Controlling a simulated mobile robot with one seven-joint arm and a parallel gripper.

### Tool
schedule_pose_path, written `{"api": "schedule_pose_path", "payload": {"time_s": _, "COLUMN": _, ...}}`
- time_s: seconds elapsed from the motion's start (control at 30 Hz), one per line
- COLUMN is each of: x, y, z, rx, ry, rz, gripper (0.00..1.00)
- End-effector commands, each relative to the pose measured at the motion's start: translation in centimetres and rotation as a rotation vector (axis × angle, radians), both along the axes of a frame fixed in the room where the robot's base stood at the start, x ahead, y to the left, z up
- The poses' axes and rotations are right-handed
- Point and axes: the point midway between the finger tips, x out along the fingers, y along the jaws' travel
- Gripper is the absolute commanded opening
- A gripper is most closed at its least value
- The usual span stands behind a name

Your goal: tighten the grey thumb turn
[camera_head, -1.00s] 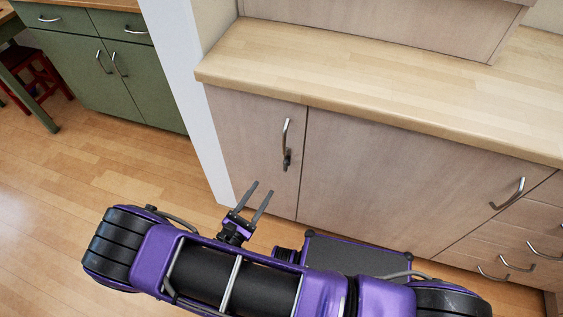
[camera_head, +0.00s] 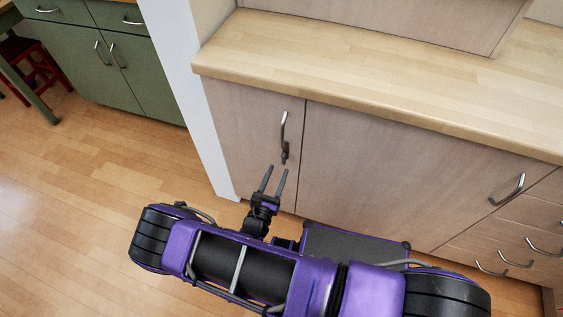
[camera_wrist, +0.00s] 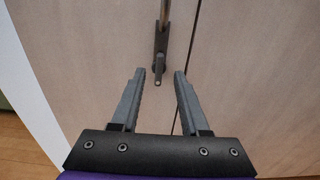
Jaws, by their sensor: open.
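The grey thumb turn (camera_head: 285,158) sits just below the bar handle (camera_head: 283,126) on the narrow left cabinet door. In the wrist view the thumb turn (camera_wrist: 158,74) points downward from a dark plate under the handle (camera_wrist: 164,14). My gripper (camera_head: 273,168) is open and empty. In the wrist view its fingertips (camera_wrist: 160,72) stand on either side of the thumb turn in the picture. The head view shows them just below it and short of the door. I cannot tell the exact depth between them.
A wooden worktop (camera_head: 380,88) overhangs the cabinet doors. A wider door (camera_head: 390,175) with its own handle stands to the right, with several drawers beyond. A white wall end (camera_head: 190,110) is at the left. Open wooden floor (camera_head: 80,200) lies further left.

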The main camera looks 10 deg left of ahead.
Motion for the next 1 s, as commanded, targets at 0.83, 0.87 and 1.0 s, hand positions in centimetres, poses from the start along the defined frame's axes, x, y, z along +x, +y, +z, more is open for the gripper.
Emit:
{"api": "schedule_pose_path", "payload": {"time_s": 0.83, "x": 4.9, "y": -0.4, "z": 0.0, "rx": 0.0, "ry": 0.0, "rz": 0.0, "gripper": 0.16}}
{"api": "schedule_pose_path", "payload": {"time_s": 0.87, "x": 4.9, "y": -0.4, "z": 0.0, "rx": 0.0, "ry": 0.0, "rz": 0.0, "gripper": 0.11}}
{"api": "schedule_pose_path", "payload": {"time_s": 1.0, "x": 4.9, "y": -0.4, "z": 0.0, "rx": 0.0, "ry": 0.0, "rz": 0.0, "gripper": 0.0}}
